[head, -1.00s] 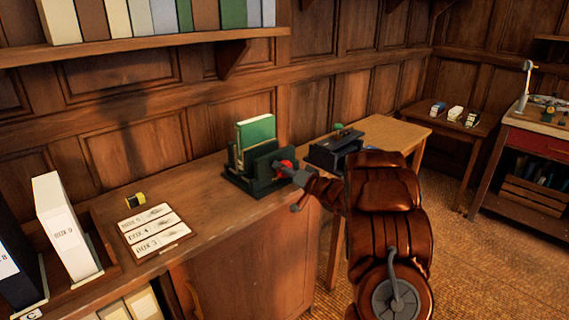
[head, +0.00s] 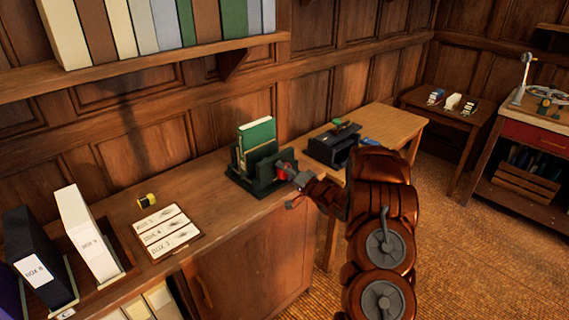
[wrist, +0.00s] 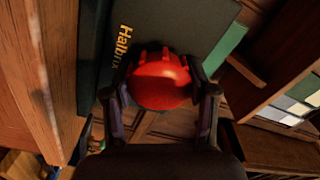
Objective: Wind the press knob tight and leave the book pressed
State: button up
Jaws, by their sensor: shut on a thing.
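The book press (head: 262,184) is dark green and stands on the wooden counter. A green book (head: 256,136) stands upright in it, its upper part showing above the plates. The red press knob (head: 283,171) is on the press's right side, mostly hidden by my gripper (head: 290,174). In the wrist view the round red knob (wrist: 161,82) sits between the two fingers of my gripper (wrist: 161,90), which is shut on it. Behind the knob is a dark plate (wrist: 185,25) with the lettering "Halbrix". I cannot tell how far the plates are closed on the book.
A dark device (head: 332,146) stands on the side table right of the press. A label board (head: 165,232) and a small yellow-and-black roll (head: 147,200) lie on the counter to the left, near a white box file (head: 88,235). A bookshelf (head: 150,55) runs above.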

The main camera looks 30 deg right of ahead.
jog(key=m+p, duration=0.1)
jog(key=p, duration=0.1)
jog(key=m+p, duration=0.1)
jog(key=p, duration=0.1)
jog(key=shift+r, duration=0.25)
jog(key=shift+f+m, duration=0.25)
jog(key=shift+m, duration=0.35)
jog(key=shift+f+m, duration=0.1)
jog(key=shift+m, duration=0.5)
jog(key=m, duration=0.3)
jog(key=shift+m, duration=0.4)
jog(key=shift+m, duration=0.9)
jog(key=o, duration=1.2)
